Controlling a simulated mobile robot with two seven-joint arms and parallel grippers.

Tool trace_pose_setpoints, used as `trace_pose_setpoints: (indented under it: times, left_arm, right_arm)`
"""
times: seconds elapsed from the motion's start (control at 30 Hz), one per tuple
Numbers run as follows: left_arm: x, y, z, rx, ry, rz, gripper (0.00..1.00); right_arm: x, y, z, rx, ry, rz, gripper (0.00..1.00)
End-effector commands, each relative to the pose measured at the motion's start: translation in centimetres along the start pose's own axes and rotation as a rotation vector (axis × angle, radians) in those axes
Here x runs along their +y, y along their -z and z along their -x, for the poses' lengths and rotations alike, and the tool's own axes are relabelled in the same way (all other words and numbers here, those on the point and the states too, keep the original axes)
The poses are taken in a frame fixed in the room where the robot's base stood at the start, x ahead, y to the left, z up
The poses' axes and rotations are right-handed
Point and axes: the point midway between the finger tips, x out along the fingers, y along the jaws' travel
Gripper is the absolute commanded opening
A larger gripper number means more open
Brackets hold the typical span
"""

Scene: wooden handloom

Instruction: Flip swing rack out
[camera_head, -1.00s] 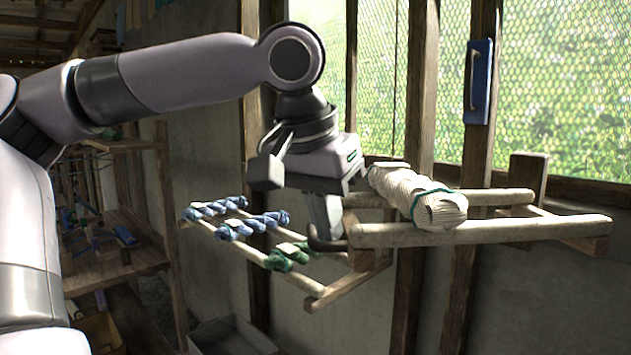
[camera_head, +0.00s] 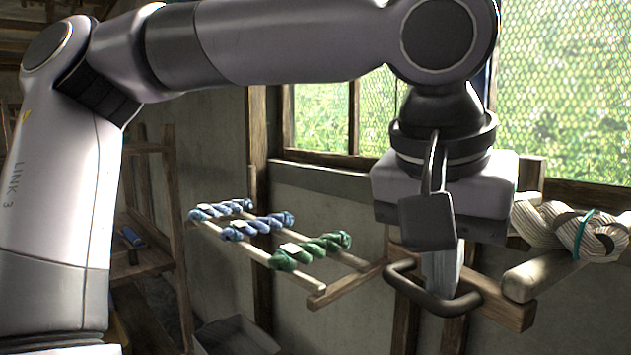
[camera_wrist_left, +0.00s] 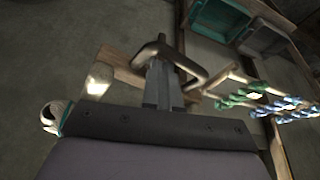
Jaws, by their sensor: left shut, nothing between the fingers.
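The swing rack is a wooden frame with pale rails (camera_head: 545,277) and a wooden crossbar (camera_head: 505,303) at the right of the head view. A cream twisted skein (camera_head: 548,222) lies over its rails. A dark looped handle (camera_head: 455,306) sits at the crossbar; in the wrist view the handle (camera_wrist_left: 190,66) shows beside my fingers. My left gripper (camera_head: 440,285) points down with its shut, empty fingers inside the handle loop. Whether they touch the loop cannot be told. My arm and the picture edge hide part of the rack. My right gripper is not in view.
A second set of rails (camera_head: 262,270) at the left holds blue skeins (camera_head: 258,226) and a green skein (camera_head: 312,250). Wooden shelving (camera_head: 135,270) stands further left. A meshed window (camera_head: 320,120) is behind. A grey bin (camera_head: 235,335) is on the floor.

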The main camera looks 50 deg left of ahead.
Motion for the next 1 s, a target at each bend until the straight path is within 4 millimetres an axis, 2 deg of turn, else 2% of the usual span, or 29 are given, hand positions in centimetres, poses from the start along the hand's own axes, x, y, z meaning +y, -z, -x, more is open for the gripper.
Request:
trace_pose_setpoints:
  times: [0.2, 0.4, 1.0]
  left_arm:
    - [2.1, -0.1, 0.0, 0.001, 0.000, -0.001, 0.00]
    - [3.0, -0.1, 0.1, 0.002, 0.000, 0.000, 0.00]
    - [3.2, -0.1, 0.3, 0.004, -0.001, 0.002, 0.00]
  right_arm:
    - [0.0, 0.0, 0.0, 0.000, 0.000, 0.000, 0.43]
    - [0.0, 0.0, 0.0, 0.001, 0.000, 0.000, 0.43]
    - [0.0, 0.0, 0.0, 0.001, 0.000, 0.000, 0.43]
